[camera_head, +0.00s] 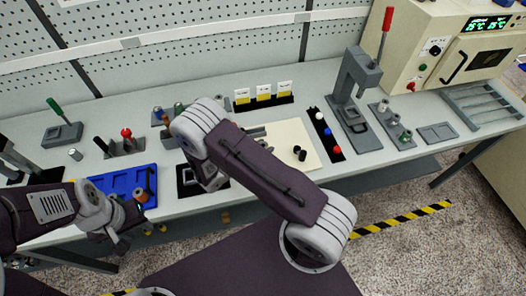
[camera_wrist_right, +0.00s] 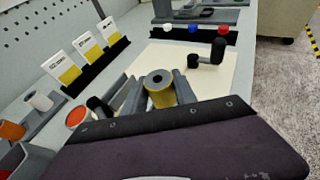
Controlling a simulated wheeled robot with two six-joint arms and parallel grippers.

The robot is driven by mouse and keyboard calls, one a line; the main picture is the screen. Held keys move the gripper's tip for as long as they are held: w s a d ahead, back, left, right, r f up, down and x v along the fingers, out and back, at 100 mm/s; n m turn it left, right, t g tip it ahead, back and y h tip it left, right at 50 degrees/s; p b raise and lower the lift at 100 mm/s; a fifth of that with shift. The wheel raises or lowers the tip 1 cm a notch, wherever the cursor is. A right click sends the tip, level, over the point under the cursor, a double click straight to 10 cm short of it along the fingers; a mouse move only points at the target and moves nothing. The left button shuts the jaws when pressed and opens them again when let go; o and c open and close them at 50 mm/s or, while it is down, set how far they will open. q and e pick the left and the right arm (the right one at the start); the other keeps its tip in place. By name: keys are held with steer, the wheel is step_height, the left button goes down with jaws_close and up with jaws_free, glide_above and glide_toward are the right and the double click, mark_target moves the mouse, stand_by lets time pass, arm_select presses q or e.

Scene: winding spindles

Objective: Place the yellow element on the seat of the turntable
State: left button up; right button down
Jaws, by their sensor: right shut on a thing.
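The yellow element (camera_wrist_right: 160,92) is a short yellow cylinder with a dark grey top and a central hole. It sits between the grey fingers of my right gripper (camera_wrist_right: 160,95) in the right wrist view, upright or slightly tilted. In the head view my right gripper (camera_head: 254,132) shows only in part beside my arm, near the left of a cream board; the element is not clear there. My left gripper (camera_head: 122,222) is at the front edge of the bench by a blue tray; its finger opening is unclear. I cannot tell which part is the turntable's seat.
The cream board (camera_head: 290,135) carries a black crank-like part (camera_wrist_right: 212,52). A row of yellow-white cards (camera_head: 264,92) stands behind it. A black strip with coloured caps (camera_head: 325,130) and a grey press (camera_head: 354,95) are to the right. The blue tray (camera_head: 122,184) lies left.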

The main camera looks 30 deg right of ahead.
step_height(320, 180, down, 3)
steer(key=shift+r, duration=0.1)
steer(key=shift+w, duration=0.1)
steer(key=shift+f, duration=0.3)
steer(key=c, duration=1)
jaws_free()
